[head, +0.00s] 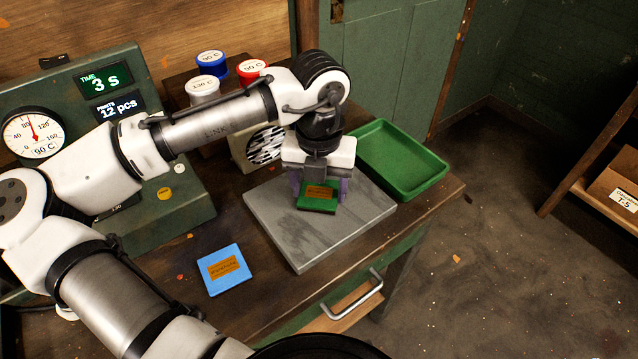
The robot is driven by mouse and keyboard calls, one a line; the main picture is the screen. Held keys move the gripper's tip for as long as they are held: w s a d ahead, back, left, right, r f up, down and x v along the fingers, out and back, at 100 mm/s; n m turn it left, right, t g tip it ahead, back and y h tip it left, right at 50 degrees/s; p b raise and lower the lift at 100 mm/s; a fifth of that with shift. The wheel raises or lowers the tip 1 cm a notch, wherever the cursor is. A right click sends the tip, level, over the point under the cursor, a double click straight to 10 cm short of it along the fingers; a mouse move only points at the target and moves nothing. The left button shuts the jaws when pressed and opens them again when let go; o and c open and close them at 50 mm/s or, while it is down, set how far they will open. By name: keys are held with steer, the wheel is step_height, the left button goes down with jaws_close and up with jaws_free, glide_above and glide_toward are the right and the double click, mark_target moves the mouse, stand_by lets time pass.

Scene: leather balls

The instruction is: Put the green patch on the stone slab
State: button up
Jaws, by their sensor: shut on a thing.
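The green patch (318,204) is a small flat square with a brown label on top. My gripper (319,190) points down and is shut on the green patch, with a purple finger on each side of it. The patch is over the middle of the grey stone slab (297,246). I cannot tell whether its underside touches the slab. The slab lies flat on the dark wooden bench near its front right.
A blue patch (223,269) lies left of the slab. An empty green tray (394,162) is behind it to the right. A green machine with a dial (35,133) stands at left. Lidded cans, one blue-topped (210,63), stand behind. A drawer handle (354,297) juts out in front.

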mark_target(319, 193)
steer(key=shift+f, duration=0.1)
steer(key=o, duration=1)
step_height(319, 193, up, 12)
